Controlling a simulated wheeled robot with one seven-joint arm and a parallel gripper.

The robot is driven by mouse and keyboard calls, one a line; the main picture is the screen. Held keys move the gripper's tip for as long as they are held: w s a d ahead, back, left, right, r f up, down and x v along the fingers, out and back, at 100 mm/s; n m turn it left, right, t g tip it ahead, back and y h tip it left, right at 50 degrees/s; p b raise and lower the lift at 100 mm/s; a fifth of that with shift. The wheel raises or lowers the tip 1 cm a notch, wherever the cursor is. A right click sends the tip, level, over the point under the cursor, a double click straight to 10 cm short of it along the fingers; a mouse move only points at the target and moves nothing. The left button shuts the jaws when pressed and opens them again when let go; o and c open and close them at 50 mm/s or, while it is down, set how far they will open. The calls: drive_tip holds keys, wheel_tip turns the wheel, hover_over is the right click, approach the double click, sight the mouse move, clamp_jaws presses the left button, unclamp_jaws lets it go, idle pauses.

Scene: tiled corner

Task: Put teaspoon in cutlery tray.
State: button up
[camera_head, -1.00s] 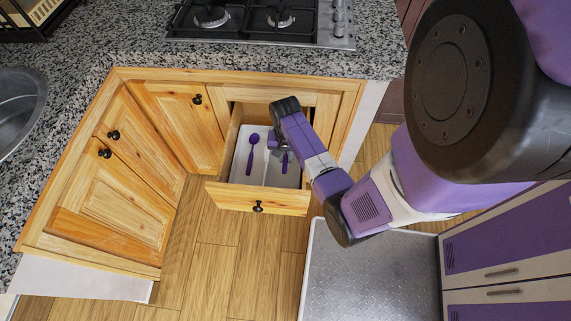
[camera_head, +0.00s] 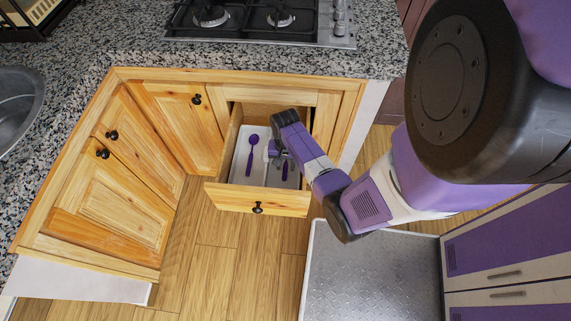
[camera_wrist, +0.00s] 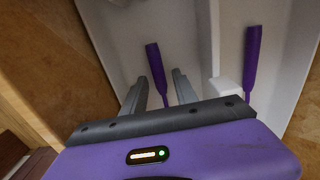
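The white cutlery tray (camera_head: 240,168) lies in the pulled-out drawer. A purple spoon (camera_head: 252,147) lies in its left compartment, bowl toward the back; its handle seems to be the one at right in the wrist view (camera_wrist: 252,55). My gripper (camera_head: 277,156) is over the right part of the tray. A second purple utensil (camera_head: 285,171) shows there, its far end hidden by my gripper. In the wrist view my gripper's fingers (camera_wrist: 158,78) are apart, with this second handle (camera_wrist: 154,62) lined up between them and gaps on both sides. Whether this is the teaspoon, I cannot tell.
The open wooden drawer (camera_head: 257,198) surrounds the tray, its front wall toward me. Closed cabinet doors (camera_head: 125,190) stand at left. The granite counter (camera_head: 120,55) with the gas hob (camera_head: 262,20) lies above the drawer. Open floor lies in front.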

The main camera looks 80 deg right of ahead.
sight(286, 166)
drive_tip(key=shift+r, duration=0.1)
wheel_tip(286, 166, up, 12)
drive_tip(key=p, duration=0.2)
idle(0.5)
idle(0.5)
